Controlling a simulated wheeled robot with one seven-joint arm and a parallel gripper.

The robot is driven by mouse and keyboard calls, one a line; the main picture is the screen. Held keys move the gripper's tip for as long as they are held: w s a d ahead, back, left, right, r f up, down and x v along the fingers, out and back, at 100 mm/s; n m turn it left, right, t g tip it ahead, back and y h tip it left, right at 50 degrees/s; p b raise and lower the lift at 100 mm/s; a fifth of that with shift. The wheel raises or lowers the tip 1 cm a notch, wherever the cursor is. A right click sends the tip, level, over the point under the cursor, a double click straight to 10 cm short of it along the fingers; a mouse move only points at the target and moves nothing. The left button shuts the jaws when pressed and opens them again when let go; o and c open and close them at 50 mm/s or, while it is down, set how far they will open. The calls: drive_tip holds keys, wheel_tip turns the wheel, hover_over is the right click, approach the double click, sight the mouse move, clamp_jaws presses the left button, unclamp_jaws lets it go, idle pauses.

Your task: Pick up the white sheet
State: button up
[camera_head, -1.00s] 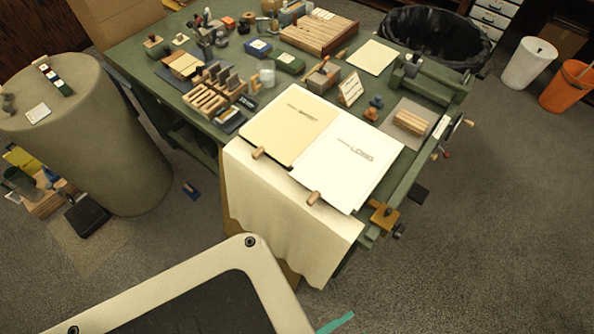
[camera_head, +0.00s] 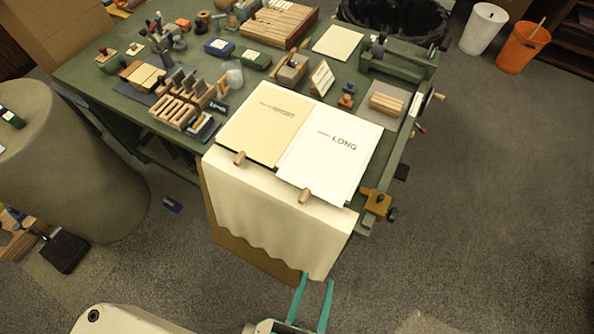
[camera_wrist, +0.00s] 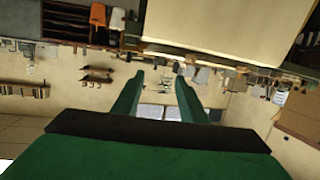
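A white sheet (camera_head: 330,150) marked "LONG" lies flat at the front edge of the green table, with a small wooden peg (camera_head: 305,195) at its front edge. A cream sheet (camera_head: 264,120) with smaller lettering lies to its left, with a similar wooden peg (camera_head: 239,158). My gripper (camera_head: 317,279) has two teal fingers, apart and empty, low in front of the table by the bottom of the hanging cloth. The wrist view also shows the open fingers (camera_wrist: 159,76) with nothing between them. I cannot make out the white sheet in the wrist view.
Cream cloth (camera_head: 270,215) hangs over the table's front. The green table (camera_head: 110,88) carries wooden racks, blocks and tools behind the sheets. An orange clamp-like block (camera_head: 377,203) sits at the front right corner. A grey cylinder (camera_head: 75,170) stands left. Carpet at right is open.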

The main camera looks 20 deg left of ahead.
drive_tip(key=w+d+r+n+t+h, duration=0.1)
drive_tip(key=w+d+r+n, duration=0.2)
drive_tip(key=w, duration=0.5)
drive_tip(key=w+d+r+n+t, duration=0.1)
drive_tip(key=w+d+r+n, duration=0.2)
drive_tip(key=w, duration=0.5)
drive_tip(key=w+d+r+n+t+h, duration=0.15)
drive_tip(key=w+d+r, duration=0.25)
drive_tip(key=w, duration=0.4)
drive_tip(key=w+d+r+m+g+h, duration=0.25)
drive_tip(key=w+d+r+h, duration=0.3)
drive_tip(key=r, duration=0.45)
drive_tip(key=w+d+r+m+g+h, duration=0.1)
drive_tip(key=w+d+r+m+h, duration=0.4)
drive_tip(key=r, duration=0.4)
drive_tip(key=m+g+y, duration=0.2)
drive_tip(key=g+y, duration=1.1)
drive_tip(key=g, duration=0.2)
hover_over(305, 193)
drive_tip(key=s, duration=0.1)
wheel_tip(305, 193, down, 21)
wheel_tip(305, 193, down, 4)
drive_tip(key=shift+d+f, duration=0.1)
drive_tip(key=shift+f, duration=0.05)
drive_tip(key=shift+w+f, duration=0.25)
drive_tip(key=shift+f, duration=1.3)
drive_tip(key=shift+w+f, duration=0.2)
drive_tip(key=shift+f, duration=1.3)
clamp_jaws()
